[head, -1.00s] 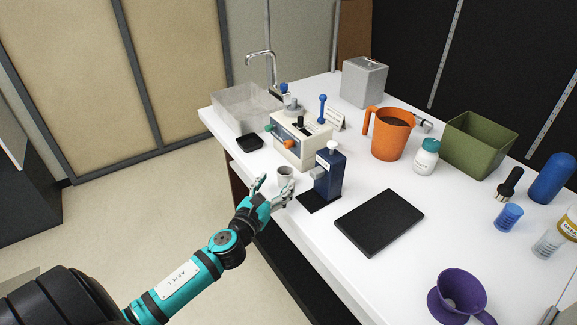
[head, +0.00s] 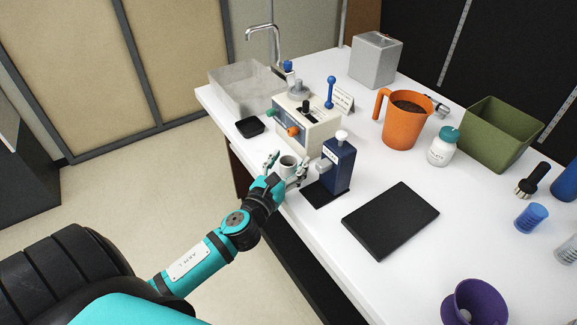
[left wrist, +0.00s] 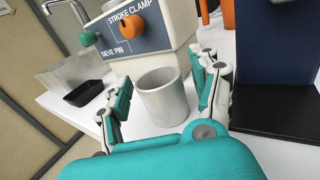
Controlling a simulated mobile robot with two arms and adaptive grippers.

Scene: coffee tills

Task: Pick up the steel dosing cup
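The steel dosing cup (head: 288,166) is a small, pale grey, open-topped cup standing upright on the white counter, in front of the cream machine. In the left wrist view the cup (left wrist: 162,96) stands between the two fingers and looks empty. My left gripper (head: 285,168) is open, with one finger on each side of the cup. In the left wrist view the fingers (left wrist: 160,98) show gaps to the cup on both sides, the right finger nearer to it. My right gripper is in neither view.
The cream machine (head: 318,131) with its orange knob stands just behind the cup. A dark blue device (head: 339,166) on a black base stands close to the right. A small black tray (head: 250,127) lies to the left. The counter's front edge runs close by.

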